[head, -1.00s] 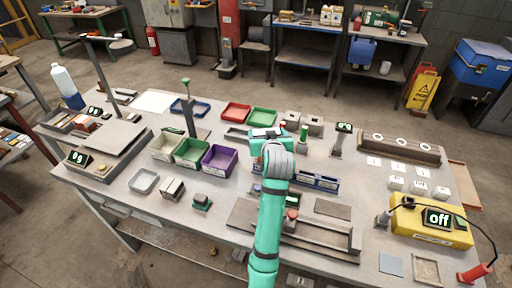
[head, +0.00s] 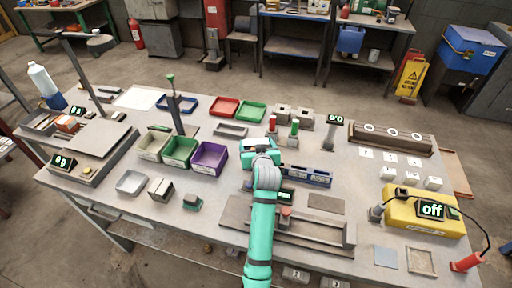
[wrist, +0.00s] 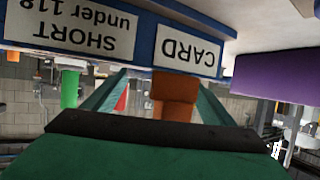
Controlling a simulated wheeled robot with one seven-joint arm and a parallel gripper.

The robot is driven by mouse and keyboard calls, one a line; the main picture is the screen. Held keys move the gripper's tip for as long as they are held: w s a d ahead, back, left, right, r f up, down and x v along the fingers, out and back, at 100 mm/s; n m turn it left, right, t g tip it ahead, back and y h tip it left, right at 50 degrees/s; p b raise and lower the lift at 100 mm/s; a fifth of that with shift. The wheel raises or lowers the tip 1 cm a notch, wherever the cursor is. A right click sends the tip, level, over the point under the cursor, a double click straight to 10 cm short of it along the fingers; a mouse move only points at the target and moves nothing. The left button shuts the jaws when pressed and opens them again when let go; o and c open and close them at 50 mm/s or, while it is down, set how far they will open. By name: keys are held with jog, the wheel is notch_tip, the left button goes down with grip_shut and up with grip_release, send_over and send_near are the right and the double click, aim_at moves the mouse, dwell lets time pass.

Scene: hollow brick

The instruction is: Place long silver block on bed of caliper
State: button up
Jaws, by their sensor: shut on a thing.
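My gripper (head: 258,150) is over the middle of the bench, behind the blue rack; its fingertips are hidden in the head view. In the wrist view its two green fingers are shut on an orange-brown piece (wrist: 173,95), which does not look silver there. The caliper appears to be the long grey device (head: 295,235) at the bench front, with a bed, an upright end at right, a small display and a red knob. My forearm covers part of its left side. I cannot pick out a long silver block with certainty.
The blue rack (head: 307,176) is close to my gripper; its labels (wrist: 190,55) fill the top of the wrist view. A purple bin (head: 209,157) stands left. Red (head: 272,123) and green (head: 294,128) cylinders stand behind. A yellow box reading "off" (head: 425,212) is at right.

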jog(key=shift+a+f, duration=0.1)
jog(key=shift+f, duration=0.55)
jog(key=shift+f, duration=0.15)
jog(key=o, duration=1.5)
jog(key=shift+o, duration=0.2)
